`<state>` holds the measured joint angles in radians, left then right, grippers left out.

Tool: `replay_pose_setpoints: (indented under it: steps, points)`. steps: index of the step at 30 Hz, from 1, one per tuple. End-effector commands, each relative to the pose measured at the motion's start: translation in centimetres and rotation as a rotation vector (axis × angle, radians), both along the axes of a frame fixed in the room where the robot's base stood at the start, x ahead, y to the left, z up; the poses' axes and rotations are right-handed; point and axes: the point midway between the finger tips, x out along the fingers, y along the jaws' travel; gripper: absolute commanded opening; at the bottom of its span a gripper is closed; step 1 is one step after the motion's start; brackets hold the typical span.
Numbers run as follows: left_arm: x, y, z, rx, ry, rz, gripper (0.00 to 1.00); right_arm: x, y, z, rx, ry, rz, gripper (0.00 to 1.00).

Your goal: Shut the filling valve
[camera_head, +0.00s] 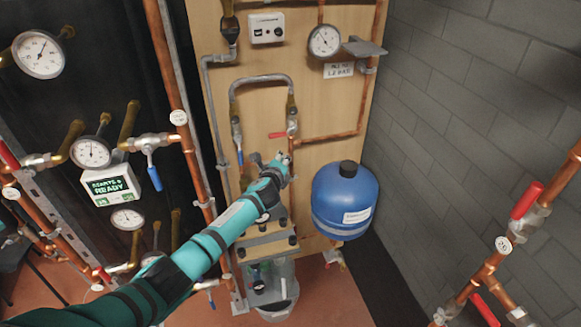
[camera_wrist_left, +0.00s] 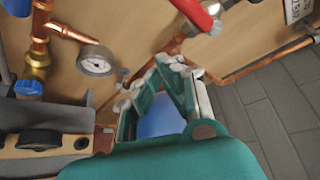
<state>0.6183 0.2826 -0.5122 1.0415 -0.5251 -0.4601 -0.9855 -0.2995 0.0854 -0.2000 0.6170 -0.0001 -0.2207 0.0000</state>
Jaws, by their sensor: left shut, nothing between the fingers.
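A valve with a red lever (camera_head: 278,135) sits on the pipework of the wooden panel; the lever lies roughly level. A red lever (camera_wrist_left: 195,14) also shows large at the top of the left wrist view. A valve with a blue lever (camera_head: 240,155) hangs to its left, lever pointing down. No readable label tells which one is the filling valve. My left gripper (camera_head: 283,160) is shut and empty, just below the red lever and apart from it. In the left wrist view its fingers (camera_wrist_left: 168,72) are below the red lever. My right gripper is not in view.
A blue tank (camera_head: 342,205) stands close right of my left gripper. A pressure gauge (camera_head: 324,41) and a white sign (camera_head: 338,70) are above. Copper pipes (camera_head: 180,100) run left of the panel. A clear bucket (camera_head: 272,290) is below. A grey block wall (camera_head: 470,100) closes the right.

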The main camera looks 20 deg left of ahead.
Motion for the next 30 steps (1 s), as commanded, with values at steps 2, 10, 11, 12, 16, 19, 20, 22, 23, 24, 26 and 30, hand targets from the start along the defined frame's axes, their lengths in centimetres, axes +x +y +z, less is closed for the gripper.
replay_pose_setpoints:
  steps: [2,10,11,12,16,19,20,22,23,24,26,30]
  points:
    - [-1.1,-0.7,1.2,-0.001,-0.002,-0.002,0.0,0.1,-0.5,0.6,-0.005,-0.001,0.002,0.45]
    - [-4.3,-3.0,3.2,-0.002,0.0,-0.003,0.0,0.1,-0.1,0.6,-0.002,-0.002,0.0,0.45]
    - [-4.6,-3.2,3.4,-0.002,0.0,-0.002,0.0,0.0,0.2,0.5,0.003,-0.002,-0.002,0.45]
    - [-4.9,-3.4,3.7,-0.002,0.0,-0.002,0.0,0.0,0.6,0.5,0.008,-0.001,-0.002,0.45]
    - [-5.6,-3.8,4.1,0.0,0.001,0.0,0.0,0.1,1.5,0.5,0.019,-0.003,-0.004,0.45]
    - [-5.8,-4.0,4.3,0.0,0.001,0.0,0.0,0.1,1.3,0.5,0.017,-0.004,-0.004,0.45]
    - [-5.8,-4.0,4.3,0.0,0.002,0.0,0.0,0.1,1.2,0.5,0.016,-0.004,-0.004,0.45]
    - [-5.8,-4.0,4.3,0.0,0.002,0.0,0.0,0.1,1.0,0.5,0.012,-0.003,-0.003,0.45]
    - [-5.8,-4.0,4.3,0.0,0.002,0.0,0.0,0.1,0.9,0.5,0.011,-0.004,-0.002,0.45]
    - [-5.8,-4.0,4.3,0.0,0.002,0.0,0.0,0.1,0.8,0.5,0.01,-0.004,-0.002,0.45]
    - [-5.8,-4.0,4.3,0.0,0.002,0.0,0.0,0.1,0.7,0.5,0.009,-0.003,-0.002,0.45]
    - [-5.8,-4.0,4.3,-0.002,0.003,0.0,0.0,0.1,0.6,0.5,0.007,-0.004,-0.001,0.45]
